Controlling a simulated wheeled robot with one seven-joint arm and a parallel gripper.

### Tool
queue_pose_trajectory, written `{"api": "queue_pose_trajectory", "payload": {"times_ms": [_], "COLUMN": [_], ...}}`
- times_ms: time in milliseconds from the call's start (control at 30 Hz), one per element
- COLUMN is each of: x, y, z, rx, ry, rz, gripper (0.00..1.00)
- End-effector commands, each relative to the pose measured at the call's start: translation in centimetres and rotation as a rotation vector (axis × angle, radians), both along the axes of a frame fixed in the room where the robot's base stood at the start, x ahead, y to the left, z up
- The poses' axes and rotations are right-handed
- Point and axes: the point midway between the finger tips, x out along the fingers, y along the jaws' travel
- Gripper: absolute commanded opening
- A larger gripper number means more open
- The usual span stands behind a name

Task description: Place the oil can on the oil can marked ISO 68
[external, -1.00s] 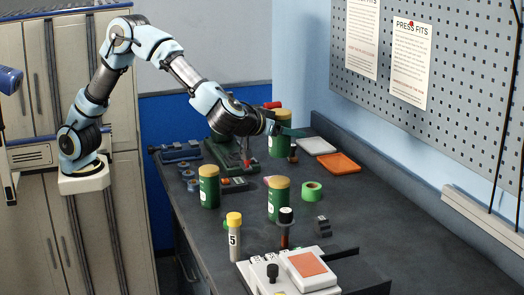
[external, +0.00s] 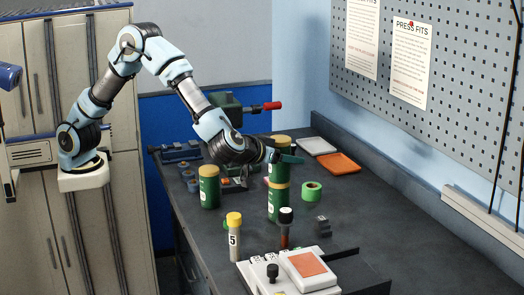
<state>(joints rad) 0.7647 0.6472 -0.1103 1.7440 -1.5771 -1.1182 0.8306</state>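A green oil can with a yellow lid (external: 280,173) is in my gripper (external: 284,157), whose teal fingers lie across its upper half. It is upright, directly over a second green oil can (external: 277,207) that stands on the bench. The lower can's yellow top shows just under the held can's base. I cannot tell whether they touch or a small gap remains. A third green oil can (external: 209,187) stands apart to the left. The ISO markings are too small to read, so I cannot tell which can is ISO 68.
A green press with a red handle (external: 272,106) stands behind my forearm. A tube marked 5 (external: 234,238), a dark-capped post (external: 285,225) and a green tape roll (external: 312,191) are near the lower can. An orange tray (external: 338,163) is farther right.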

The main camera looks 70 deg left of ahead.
Motion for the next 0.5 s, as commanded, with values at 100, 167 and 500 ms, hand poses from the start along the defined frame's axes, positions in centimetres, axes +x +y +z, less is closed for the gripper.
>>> {"api": "queue_pose_trajectory", "payload": {"times_ms": [100,167,500], "x": [-0.01,-0.01,0.00], "y": [0.01,0.01,0.00], "z": [-0.01,-0.01,0.16], "rx": [0.000,0.000,-0.001], "ry": [0.001,0.001,0.000], "rz": [0.000,0.000,0.000], "gripper": [0.85,0.92,1.00]}}
